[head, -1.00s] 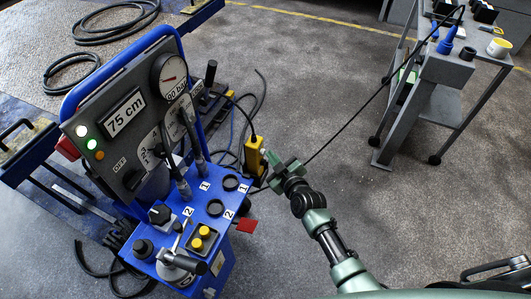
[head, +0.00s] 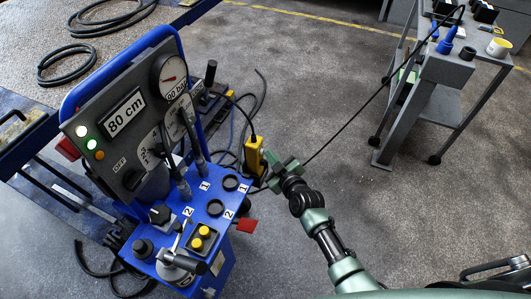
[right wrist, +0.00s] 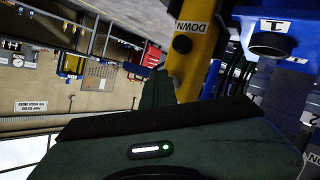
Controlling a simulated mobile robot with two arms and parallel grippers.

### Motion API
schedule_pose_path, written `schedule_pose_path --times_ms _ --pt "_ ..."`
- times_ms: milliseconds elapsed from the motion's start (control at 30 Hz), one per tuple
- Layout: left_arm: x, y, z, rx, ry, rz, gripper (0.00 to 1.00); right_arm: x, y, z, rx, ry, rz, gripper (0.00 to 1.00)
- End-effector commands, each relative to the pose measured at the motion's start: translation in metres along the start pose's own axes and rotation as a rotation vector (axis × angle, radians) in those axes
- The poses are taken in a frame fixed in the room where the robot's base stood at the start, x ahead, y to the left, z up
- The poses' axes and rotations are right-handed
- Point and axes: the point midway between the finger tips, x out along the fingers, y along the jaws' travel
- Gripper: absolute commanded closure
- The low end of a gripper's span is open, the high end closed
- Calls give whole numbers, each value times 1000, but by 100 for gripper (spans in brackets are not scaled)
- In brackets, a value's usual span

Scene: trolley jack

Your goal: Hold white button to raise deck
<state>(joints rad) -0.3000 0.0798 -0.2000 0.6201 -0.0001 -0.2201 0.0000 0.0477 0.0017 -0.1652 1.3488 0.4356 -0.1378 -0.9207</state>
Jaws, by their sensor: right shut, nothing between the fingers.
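A yellow pendant (head: 254,158) hangs by a black cable beside the blue control cart (head: 190,226). My right gripper (head: 277,169) is shut and empty, its tip against or very close to the pendant's face. In the right wrist view the pendant (right wrist: 190,70) shows a DOWN label and a black button (right wrist: 182,44); the gripper finger (right wrist: 158,88) reaches its face beyond that. The white button is hidden, apparently behind the fingertip. The deck (head: 35,30) is at the upper left. My left gripper is not in view.
Black hoses (head: 68,68) lie on the deck. A pressure gauge (head: 172,76) and levers stand on the cart. A grey wheeled trolley (head: 425,105) with tools and a white cup stands at the upper right. The floor between is mostly clear.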

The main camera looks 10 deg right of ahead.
Motion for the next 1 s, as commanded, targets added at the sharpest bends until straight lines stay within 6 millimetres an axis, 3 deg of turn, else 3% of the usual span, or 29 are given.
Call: schedule_pose_path --times_ms 1000 --pt "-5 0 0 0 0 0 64 -14 10 10 1 1 0 100"
